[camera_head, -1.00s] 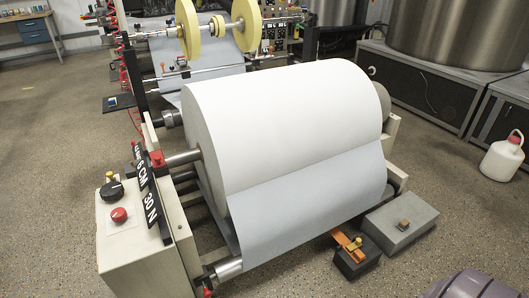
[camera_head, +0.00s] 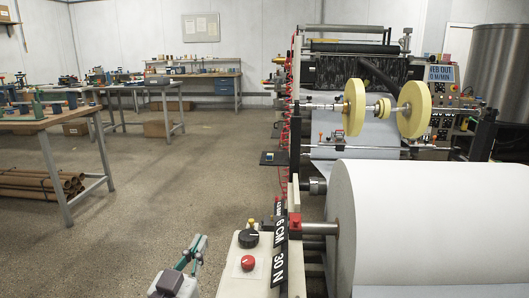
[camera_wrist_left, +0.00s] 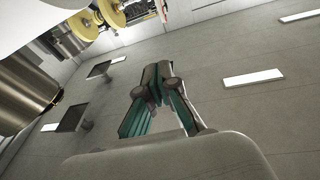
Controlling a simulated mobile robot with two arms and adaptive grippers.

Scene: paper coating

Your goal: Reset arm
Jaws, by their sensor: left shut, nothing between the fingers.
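My left gripper (camera_head: 197,243) shows at the bottom of the head view, with grey and green finger links. It points upward, left of the machine's control box, with open floor behind it. It also shows in the left wrist view (camera_wrist_left: 157,78), where its fingers are together with nothing between them. My right gripper is in neither view.
The control box (camera_head: 248,262) has a black knob and a red button. The big white paper roll (camera_head: 430,225) fills the lower right. Yellow discs (camera_head: 355,107) sit on a shaft behind it. Workbenches (camera_head: 45,118) stand at the left. The floor (camera_head: 150,215) between is clear.

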